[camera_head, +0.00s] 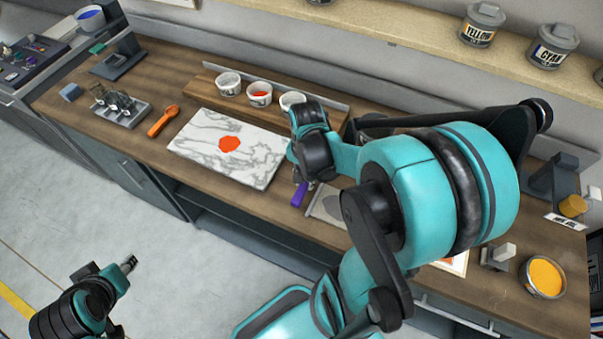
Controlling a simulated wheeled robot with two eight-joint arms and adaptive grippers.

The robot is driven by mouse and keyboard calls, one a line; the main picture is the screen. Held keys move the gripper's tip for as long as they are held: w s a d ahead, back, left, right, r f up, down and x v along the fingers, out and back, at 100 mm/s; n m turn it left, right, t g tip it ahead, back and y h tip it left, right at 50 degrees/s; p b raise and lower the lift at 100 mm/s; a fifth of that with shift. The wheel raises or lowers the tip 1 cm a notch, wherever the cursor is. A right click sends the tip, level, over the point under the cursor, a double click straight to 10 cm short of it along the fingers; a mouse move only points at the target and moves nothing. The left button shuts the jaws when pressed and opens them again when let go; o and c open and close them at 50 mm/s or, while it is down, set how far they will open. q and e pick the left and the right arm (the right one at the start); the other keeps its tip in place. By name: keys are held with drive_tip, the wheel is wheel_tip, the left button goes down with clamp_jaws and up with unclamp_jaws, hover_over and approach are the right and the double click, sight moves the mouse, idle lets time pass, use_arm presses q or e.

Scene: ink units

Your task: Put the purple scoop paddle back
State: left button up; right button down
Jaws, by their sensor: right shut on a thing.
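The purple scoop paddle (301,195) shows as a short purple piece just beyond the right edge of the marble slab. My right gripper (302,176) is shut on it from above. My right arm covers much of the gripper and the rest of the paddle, so I cannot tell whether the paddle touches the counter. My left gripper (129,263) is low at the left, over the floor in front of the counter, away from the objects. Its finger gap is too small to judge.
The marble slab (200,150) bears an orange-red ink blob (229,144). Behind it stand several white tubs (228,84). An orange scoop paddle (163,120) lies left of the slab. A yellow ink tub (544,276) stands at right. Labelled cans (482,25) stand on the shelf above.

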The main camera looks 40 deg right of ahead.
drive_tip(key=w+d+f, duration=0.1)
drive_tip(key=w, duration=0.1)
drive_tip(key=w+d+f+b, duration=0.1)
drive_tip(key=w+f, duration=0.1)
drive_tip(key=w+d+f, duration=0.1)
drive_tip(key=w+d, duration=0.1)
drive_tip(key=shift+w+d+f, duration=0.1)
drive_tip(key=shift+w+f, duration=0.1)
drive_tip(key=shift+f, duration=0.15)
wheel_tip(320, 180, down, 4)
drive_tip(key=shift+f+b, duration=0.1)
drive_tip(key=shift+b, duration=0.85)
drive_tip(key=c, duration=1.4)
unclamp_jaws()
drive_tip(key=shift+o, duration=0.2)
wheel_tip(320, 180, up, 12)
drive_tip(key=p, duration=0.4)
drive_tip(key=s+a+r+n+t, duration=0.2)
drive_tip(key=a+r+n+t, duration=0.1)
drive_tip(key=a+n, duration=0.3)
drive_tip(key=s+a+r+n+t, duration=0.3)
drive_tip(key=a+r+n+t, duration=0.1)
drive_tip(key=a, duration=0.6)
drive_tip(key=shift+a+r+n, duration=0.15)
drive_tip(key=shift+r+n, duration=0.45)
drive_tip(key=shift+n, duration=0.6)
